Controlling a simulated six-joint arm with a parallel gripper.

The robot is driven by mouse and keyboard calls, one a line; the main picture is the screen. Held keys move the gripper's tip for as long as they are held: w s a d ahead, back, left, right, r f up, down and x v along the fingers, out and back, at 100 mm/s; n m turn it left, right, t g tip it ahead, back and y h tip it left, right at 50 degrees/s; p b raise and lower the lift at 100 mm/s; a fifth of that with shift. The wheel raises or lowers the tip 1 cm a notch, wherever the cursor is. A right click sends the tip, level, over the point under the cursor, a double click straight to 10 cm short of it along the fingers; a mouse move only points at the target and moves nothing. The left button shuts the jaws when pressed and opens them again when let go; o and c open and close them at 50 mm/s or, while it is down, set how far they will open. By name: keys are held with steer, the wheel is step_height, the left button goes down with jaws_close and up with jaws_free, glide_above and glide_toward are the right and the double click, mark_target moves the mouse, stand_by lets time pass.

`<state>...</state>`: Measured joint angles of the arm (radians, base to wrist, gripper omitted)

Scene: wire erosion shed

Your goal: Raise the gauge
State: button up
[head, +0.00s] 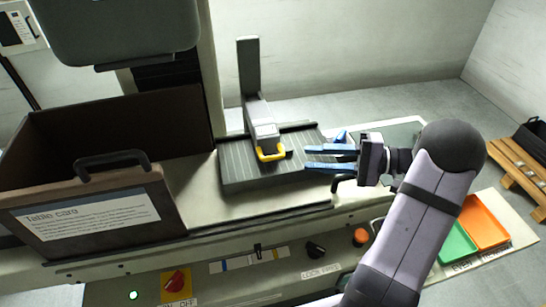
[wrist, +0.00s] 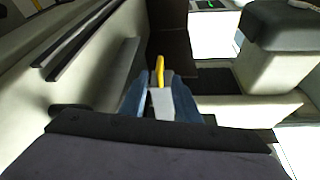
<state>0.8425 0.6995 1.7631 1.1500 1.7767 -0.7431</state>
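The gauge (head: 261,122) has a grey body with a yellow loop at its lower front and a dark upright post behind it. It stands on a dark ribbed plate (head: 240,177). My gripper (head: 308,158) is open, its two blue fingers apart and empty, pointing left toward the yellow loop (head: 271,154) with a small gap between. In the wrist view the gripper (wrist: 160,98) shows its blue fingers on either side of a pale grey part with the yellow piece (wrist: 160,70) standing above it. Whether anything touches cannot be told there.
A brown open box (head: 95,215) labelled "Table care" stands left of the plate. A dark machine head (head: 118,30) hangs above it. A front panel carries a red knob (head: 175,281) and other controls. Orange (head: 485,222) and green (head: 456,244) trays lie at right, beyond my arm.

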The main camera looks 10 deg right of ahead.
mark_target(280, 158)
steer(key=p+x, duration=0.3)
steer(key=x, duration=0.8)
steer(key=shift+a+f+p, duration=0.1)
steer(key=shift+p, duration=0.2)
jaws_close()
